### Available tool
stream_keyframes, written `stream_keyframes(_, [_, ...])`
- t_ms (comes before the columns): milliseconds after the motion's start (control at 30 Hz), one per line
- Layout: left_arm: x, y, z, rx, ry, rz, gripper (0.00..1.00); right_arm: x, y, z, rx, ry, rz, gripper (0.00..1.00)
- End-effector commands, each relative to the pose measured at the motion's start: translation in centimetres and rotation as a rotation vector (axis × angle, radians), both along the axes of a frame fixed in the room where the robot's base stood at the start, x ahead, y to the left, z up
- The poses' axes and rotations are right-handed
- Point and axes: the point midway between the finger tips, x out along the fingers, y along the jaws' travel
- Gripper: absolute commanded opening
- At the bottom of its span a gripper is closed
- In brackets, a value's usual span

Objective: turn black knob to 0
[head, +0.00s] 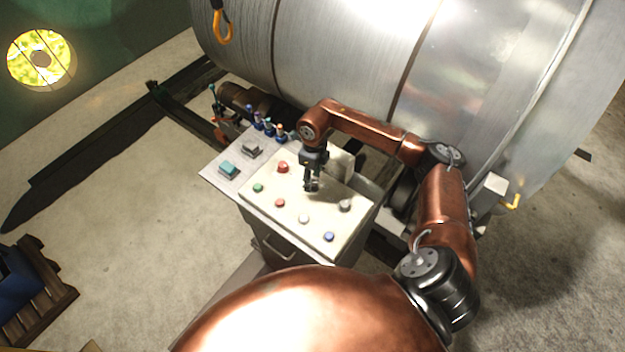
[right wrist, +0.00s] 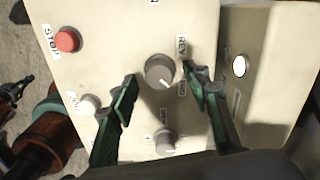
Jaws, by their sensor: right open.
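A dark grey knob (right wrist: 160,70) with a white pointer line sits on the pale panel in the right wrist view. Its line points down and to the right; a label reading REV is beside it. My right gripper (right wrist: 159,77) is open, with one green finger on each side of this knob and a gap on both sides. A second, smaller grey knob (right wrist: 165,141) lies below it, between the finger bases. In the head view my right gripper (head: 312,186) hangs over the panel and hides the knob under it. My left gripper is not in view.
The control panel (head: 265,203) carries several coloured buttons and a grey knob (head: 345,205). A red STOP button (right wrist: 68,39) and a white button (right wrist: 90,103) lie left of my fingers. A large metal cylinder (head: 340,60) stands behind. The floor at left is mostly clear.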

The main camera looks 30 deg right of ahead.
Motion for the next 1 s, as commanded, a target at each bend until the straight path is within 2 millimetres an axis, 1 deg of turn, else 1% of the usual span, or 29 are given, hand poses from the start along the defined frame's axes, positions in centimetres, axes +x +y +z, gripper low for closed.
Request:
stream_keyframes(100, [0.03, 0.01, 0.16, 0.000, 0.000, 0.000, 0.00, -0.12, 0.06, -0.96, 0.002, 0.002, -0.001, 0.44])
stream_keyframes(167, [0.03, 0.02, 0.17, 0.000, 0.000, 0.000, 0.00, -0.13, 0.04, -1.22, 0.002, 0.001, -0.001, 0.44])
stream_keyframes(433, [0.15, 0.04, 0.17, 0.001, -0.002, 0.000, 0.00, -0.14, 0.00, -1.35, 0.001, 0.000, -0.002, 0.44])
stream_keyframes(1000, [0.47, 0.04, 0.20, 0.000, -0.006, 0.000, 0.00, -0.14, 0.01, -1.31, 0.002, 0.000, -0.002, 0.05])
